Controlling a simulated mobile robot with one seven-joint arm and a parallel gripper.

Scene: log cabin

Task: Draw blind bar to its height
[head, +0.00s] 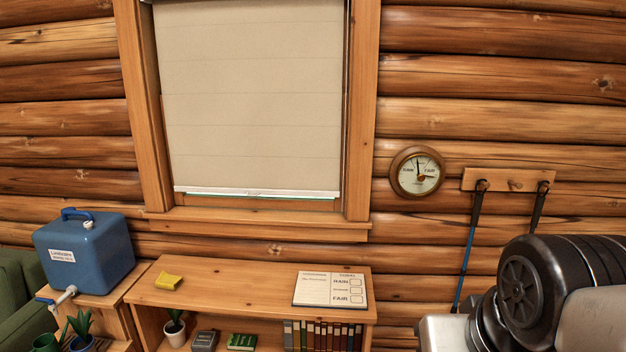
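A beige roller blind (250,95) covers nearly the whole window in the wooden frame (362,120). Its white bottom bar (257,193) hangs low, slightly above the sill (255,222), with a thin strip of glass showing beneath it. The bar looks close to level, with its right end a little lower in the picture. My arm shows at the lower right, but my gripper is out of view. Nothing is seen touching the blind bar.
A blue water container (85,252) stands at left. A round barometer (417,172) and a peg rail (508,183) with hanging poles are on the right wall.

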